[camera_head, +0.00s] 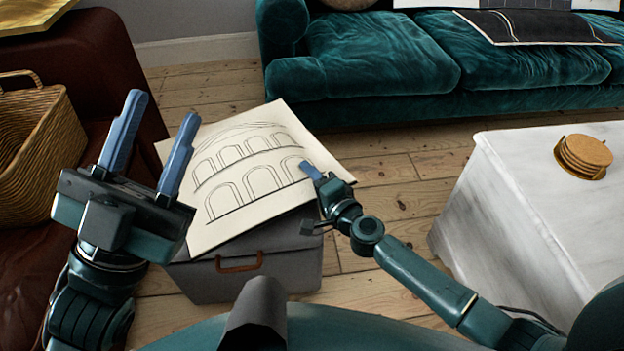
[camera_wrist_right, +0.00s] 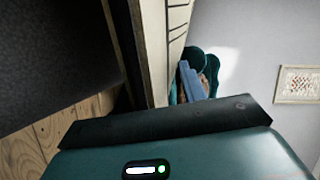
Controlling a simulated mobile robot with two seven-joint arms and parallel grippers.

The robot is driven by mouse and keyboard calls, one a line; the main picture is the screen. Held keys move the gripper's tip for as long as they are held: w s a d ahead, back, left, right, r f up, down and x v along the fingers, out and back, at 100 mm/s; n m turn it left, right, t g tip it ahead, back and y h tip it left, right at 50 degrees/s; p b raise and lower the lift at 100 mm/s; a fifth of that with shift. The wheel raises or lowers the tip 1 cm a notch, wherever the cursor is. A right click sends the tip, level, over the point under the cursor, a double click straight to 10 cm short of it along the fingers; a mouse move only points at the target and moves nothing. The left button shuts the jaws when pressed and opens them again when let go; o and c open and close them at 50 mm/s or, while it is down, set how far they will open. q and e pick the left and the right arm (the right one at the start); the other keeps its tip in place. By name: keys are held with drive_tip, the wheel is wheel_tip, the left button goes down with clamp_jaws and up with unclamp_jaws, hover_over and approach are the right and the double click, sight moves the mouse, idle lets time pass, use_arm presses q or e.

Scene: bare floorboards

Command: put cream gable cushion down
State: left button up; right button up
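The cream gable cushion (camera_head: 250,165), printed with rows of dark arches, lies tilted above a grey box in the head view. My right gripper (camera_head: 314,172) is at its right edge, with one blue finger showing on the printed face and the other hidden, and appears shut on it. In the right wrist view the cushion (camera_wrist_right: 178,22) shows edge-on beside one blue finger (camera_wrist_right: 192,82). Whether it touches the box is unclear. My left gripper (camera_head: 161,110) is open and empty, left of the cushion, its fingers pointing up and apart.
The grey storage box (camera_head: 240,275) with a brown handle stands on the floorboards under the cushion. A teal sofa (camera_head: 380,60) is behind. A white marbled block (camera_head: 530,215) with cork coasters (camera_head: 583,154) is right. A wicker basket (camera_head: 35,150) sits on brown leather seating at left.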

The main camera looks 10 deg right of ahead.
drive_tip(key=o, duration=0.4)
drive_tip(key=shift+o, duration=0.2)
drive_tip(key=shift+s, duration=0.1)
drive_tip(key=shift+s+d, duration=0.15)
drive_tip(key=shift+s, duration=0.15)
use_arm(q)
drive_tip(key=f+n+y, duration=0.1)
drive_tip(key=f+n+y+p, duration=0.1)
drive_tip(key=n+y, duration=0.1)
drive_tip(key=shift+w+d+f+t+p, duration=0.1)
drive_tip(key=shift+w+f+t+p, duration=0.05)
drive_tip(key=shift+w+t+p, duration=0.2)
use_arm(e)
drive_tip(key=v, duration=0.6)
drive_tip(key=shift+s, duration=0.3)
use_arm(q)
drive_tip(key=shift+r, duration=0.2)
use_arm(e)
drive_tip(key=shift+d, duration=0.15)
